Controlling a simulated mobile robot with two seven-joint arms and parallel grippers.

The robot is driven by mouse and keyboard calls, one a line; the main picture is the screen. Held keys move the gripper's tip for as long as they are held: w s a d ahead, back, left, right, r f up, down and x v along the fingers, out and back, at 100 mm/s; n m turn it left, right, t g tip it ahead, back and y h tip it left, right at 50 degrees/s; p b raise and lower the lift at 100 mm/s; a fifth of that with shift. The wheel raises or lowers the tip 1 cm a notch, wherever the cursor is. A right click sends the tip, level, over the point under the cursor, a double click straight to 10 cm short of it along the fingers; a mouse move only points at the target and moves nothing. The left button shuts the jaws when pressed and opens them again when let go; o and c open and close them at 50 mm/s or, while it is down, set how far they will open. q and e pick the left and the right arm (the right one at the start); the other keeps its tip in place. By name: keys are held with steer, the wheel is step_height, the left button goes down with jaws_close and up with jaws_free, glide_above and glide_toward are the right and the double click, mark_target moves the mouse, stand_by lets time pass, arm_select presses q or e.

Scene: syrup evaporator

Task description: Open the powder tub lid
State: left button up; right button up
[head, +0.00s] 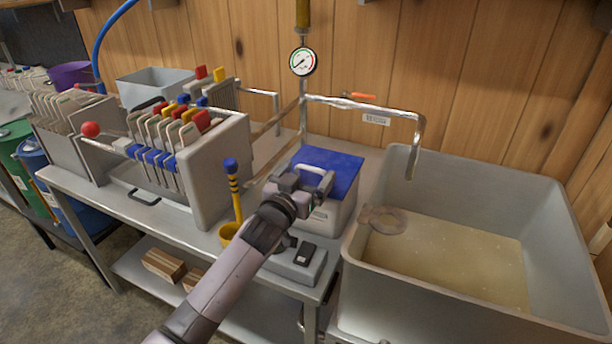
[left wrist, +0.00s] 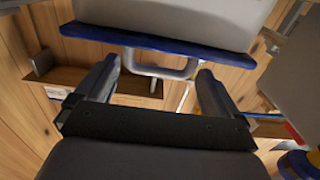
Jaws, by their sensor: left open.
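The powder tub (head: 335,216) is a pale grey box on the steel bench, with a blue lid (head: 338,165) lying flat and shut on top. A light grey loop handle (head: 316,177) is at the lid's front edge. My left gripper (head: 308,192) is open at this handle and partly covers the tub's front. In the left wrist view, the blue lid edge (left wrist: 150,40) and the handle (left wrist: 158,71) lie ahead. The handle sits between the two spread fingers of my left gripper (left wrist: 155,80); I cannot tell whether they touch it. My right gripper is not in view.
A large steel basin (head: 460,285) with tan liquid stands to the right. A filter press (head: 215,165) with coloured handles stands left. A yellow ladle (head: 235,200) and a small grey box (head: 298,262) are close to my arm. A bent steel pipe (head: 380,106) runs behind.

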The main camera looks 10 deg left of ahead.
arm_select(q)
steer(key=c, duration=1.2)
steer(key=shift+w+r+p, duration=0.2)
steer(key=shift+r+p, duration=0.3)
steer(key=shift+r, duration=0.35)
steer(key=shift+w+r+p, duration=0.2)
steer(key=shift+r+p, duration=0.3)
steer(key=shift+r, duration=0.3)
steer(key=r, duration=0.1)
steer(key=w+r+p, duration=0.1)
steer(key=r, duration=0.1)
steer(key=w+d+r, duration=0.1)
steer(key=shift+w+r+p, duration=0.25)
steer(key=shift+r+p, duration=0.05)
steer(key=shift+p, duration=0.1)
steer(key=shift+c, duration=0.2)
steer(key=shift+w+d+r, duration=0.25)
steer(key=shift+w+r, duration=0.8)
steer(key=shift+r, duration=0.05)
